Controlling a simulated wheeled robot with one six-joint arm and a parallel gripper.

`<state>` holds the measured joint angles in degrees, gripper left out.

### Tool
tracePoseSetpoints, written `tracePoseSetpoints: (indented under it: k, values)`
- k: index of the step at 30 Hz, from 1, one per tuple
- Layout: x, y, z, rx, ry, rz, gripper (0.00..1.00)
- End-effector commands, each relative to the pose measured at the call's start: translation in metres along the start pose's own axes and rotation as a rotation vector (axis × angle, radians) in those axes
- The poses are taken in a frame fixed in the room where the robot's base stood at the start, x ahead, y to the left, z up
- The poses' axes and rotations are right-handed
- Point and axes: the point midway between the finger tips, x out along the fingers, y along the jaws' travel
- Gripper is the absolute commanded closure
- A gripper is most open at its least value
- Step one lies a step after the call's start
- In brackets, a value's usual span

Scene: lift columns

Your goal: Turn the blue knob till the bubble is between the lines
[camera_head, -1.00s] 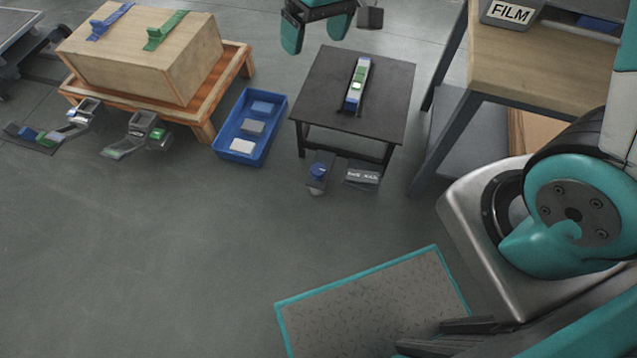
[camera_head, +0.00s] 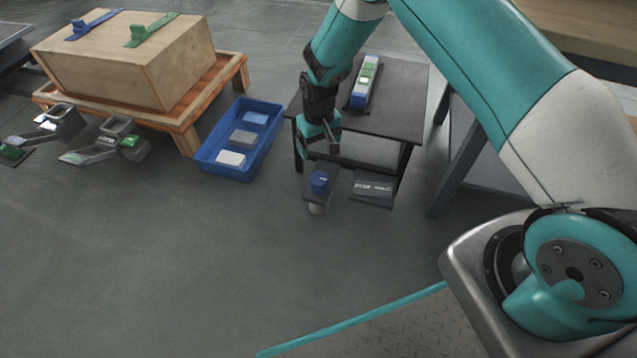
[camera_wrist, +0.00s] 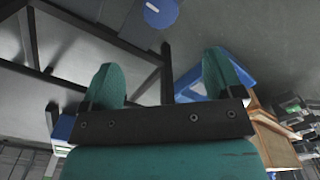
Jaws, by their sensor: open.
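The blue knob (camera_head: 319,180) sits on a small dark bracket low at the front of the black table, in the head view. It also shows at the top edge of the wrist view (camera_wrist: 160,12). The level (camera_head: 366,80), a pale strip with a blue end and green parts, lies on the black table (camera_head: 405,120). Its bubble and lines are too small to read. My gripper (camera_head: 321,146) is just above the knob, apart from it, at the table's front edge. In the wrist view my gripper (camera_wrist: 165,78) has its two teal fingers wide apart with nothing between.
A label plate (camera_head: 373,187) stands right of the knob. A blue bin (camera_head: 208,158) with several blocks is to the left, beside a wooden box (camera_head: 120,75) on an orange-brown stand. Floor in front is clear.

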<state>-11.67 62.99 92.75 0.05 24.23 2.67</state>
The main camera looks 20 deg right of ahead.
Motion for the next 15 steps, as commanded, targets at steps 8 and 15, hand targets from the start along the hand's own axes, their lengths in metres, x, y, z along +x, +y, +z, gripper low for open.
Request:
tracePoseSetpoints:
  k: [8,15]
  values:
    - [0.072,0.000,0.001,-0.001,-0.002,-0.001,0.14]
    - [0.120,0.000,0.001,-0.001,-0.001,-0.001,0.14]
